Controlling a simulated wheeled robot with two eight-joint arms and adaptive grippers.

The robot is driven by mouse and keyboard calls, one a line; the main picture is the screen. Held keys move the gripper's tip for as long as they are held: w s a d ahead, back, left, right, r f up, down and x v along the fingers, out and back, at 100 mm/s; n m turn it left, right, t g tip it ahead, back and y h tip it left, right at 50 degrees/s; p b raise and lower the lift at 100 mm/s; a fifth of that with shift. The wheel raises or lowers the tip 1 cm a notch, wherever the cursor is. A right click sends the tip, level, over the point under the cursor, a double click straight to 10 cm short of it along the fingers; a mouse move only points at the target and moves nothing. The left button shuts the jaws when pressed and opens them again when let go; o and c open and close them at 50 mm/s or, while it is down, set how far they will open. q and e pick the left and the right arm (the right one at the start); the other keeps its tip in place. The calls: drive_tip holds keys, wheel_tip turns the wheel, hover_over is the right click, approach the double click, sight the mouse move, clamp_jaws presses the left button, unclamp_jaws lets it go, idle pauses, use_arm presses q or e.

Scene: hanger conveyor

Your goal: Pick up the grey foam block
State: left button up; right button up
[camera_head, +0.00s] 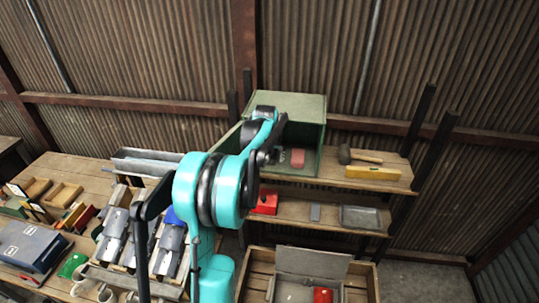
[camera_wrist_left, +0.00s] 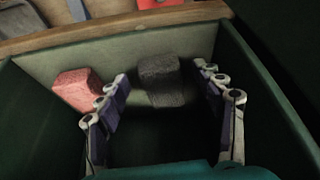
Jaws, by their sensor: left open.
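The grey foam block (camera_wrist_left: 161,82) is dark and speckled and sits inside a green box against its wall in the left wrist view. My left gripper (camera_wrist_left: 162,76) is open, with one finger on each side of the block in that view. Whether the fingers touch it or are level with it I cannot tell. In the head view my left arm reaches into the green box (camera_head: 306,107), and I cannot make out the grey block there. My right gripper is in neither view.
A reddish block (camera_wrist_left: 78,90) lies in the same box, just left of the left finger; it also shows in the head view (camera_head: 297,157). A mallet (camera_head: 358,156) and a yellow level (camera_head: 372,173) lie on the shelf right of the box. The box walls stand close around the gripper.

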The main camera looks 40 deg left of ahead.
use_arm(q)
drive_tip(key=shift+a+f, duration=0.1)
drive_tip(key=shift+f, duration=0.4)
drive_tip(key=shift+s+r, duration=0.1)
drive_tip(key=shift+c, duration=0.3)
drive_tip(key=c, duration=0.8)
